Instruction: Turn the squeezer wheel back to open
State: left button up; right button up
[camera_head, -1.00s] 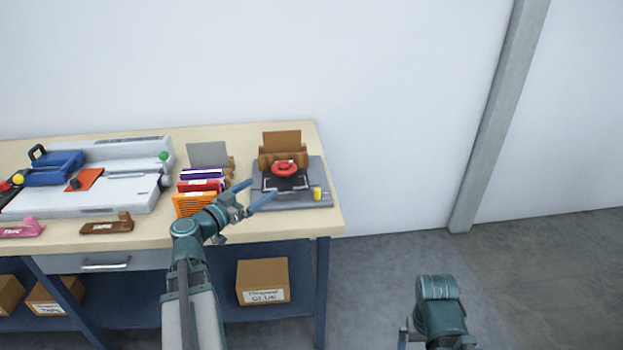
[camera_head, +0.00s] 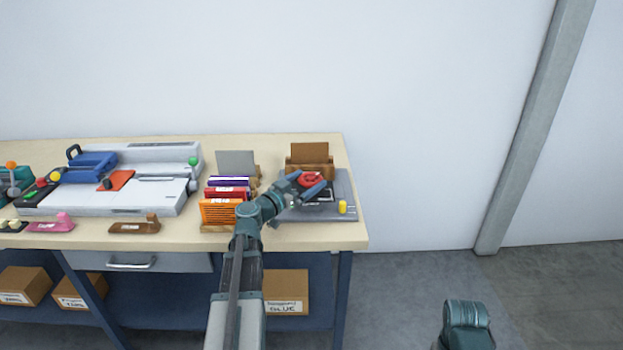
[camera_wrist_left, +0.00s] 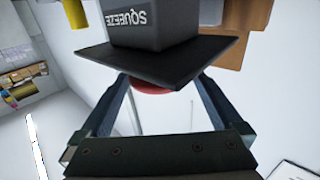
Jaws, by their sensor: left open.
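The red squeezer wheel (camera_head: 311,179) sits on the squeezer, a grey-based device (camera_head: 345,188) at the right end of the bench. My left gripper (camera_head: 303,186) is open, with its fingers at the wheel, one on each side in the head view. The left wrist view shows the two spread fingers (camera_wrist_left: 158,95) and a sliver of the red wheel (camera_wrist_left: 152,87) between them. A dark plate and a block marked SQUEEZE (camera_wrist_left: 150,22) hide most of the wheel there. I cannot tell whether the fingers touch it. My right gripper is out of view; only part of that arm shows.
A brown holder (camera_head: 310,158) stands behind the wheel, and a yellow knob (camera_head: 342,207) is at the base's front right corner. Colourful booklets (camera_head: 222,205) stand close left of my arm. A white machine (camera_head: 110,195) fills the bench further left.

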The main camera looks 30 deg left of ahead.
pick_arm(q)
jog(key=shift+w+d, duration=0.2)
jog(key=shift+w, duration=0.9)
jog(key=shift+c, duration=0.3)
jog(key=c, duration=1)
